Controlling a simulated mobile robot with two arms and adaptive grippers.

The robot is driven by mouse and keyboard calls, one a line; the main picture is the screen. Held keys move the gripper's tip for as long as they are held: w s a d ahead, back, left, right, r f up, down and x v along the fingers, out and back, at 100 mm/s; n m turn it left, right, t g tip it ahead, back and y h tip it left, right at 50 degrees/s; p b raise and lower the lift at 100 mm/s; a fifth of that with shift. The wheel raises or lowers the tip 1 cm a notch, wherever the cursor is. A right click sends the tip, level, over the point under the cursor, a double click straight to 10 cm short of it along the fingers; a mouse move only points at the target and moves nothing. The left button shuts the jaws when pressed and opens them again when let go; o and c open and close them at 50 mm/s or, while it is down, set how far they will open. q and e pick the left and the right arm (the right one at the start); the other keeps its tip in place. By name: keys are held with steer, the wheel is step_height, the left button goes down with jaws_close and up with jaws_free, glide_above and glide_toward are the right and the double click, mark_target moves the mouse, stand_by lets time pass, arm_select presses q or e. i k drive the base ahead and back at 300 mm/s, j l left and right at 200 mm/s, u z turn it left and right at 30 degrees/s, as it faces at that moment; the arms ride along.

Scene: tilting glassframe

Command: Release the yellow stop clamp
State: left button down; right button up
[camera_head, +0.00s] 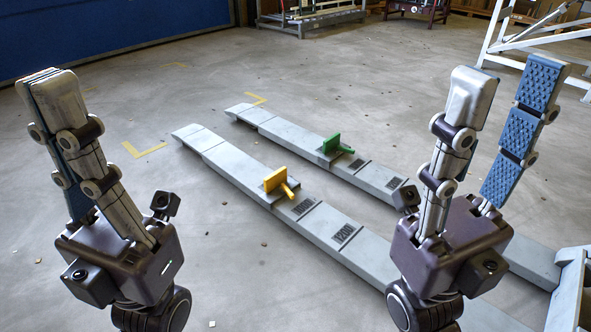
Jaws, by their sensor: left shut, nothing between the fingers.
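The yellow stop clamp (275,180) sits on top of the nearer grey fork beam (232,167), with a flat upright plate and a short handle pointing down and to the right. My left gripper (50,82) is raised at the left, its fingers pressed together with nothing between them, well apart from the clamp. My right gripper (508,88) is raised at the right, its blue-padded fingers spread and empty. It is also apart from the clamp.
A green clamp (332,144) sits on the farther grey fork beam (295,134). Both beams run toward a grey frame (570,285) at the lower right. Yellow floor marks (145,150) lie beyond. A white metal frame (520,45) stands at the back right. The floor around is mostly clear.

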mark_target(283, 188)
steer(key=i+z, duration=0.3)
steer(key=i, duration=0.2)
steer(key=i+j+z, duration=0.25)
steer(key=i, duration=0.3)
steer(key=i+j+z, duration=0.15)
steer(key=i+z, duration=0.15)
steer(key=i, duration=0.2)
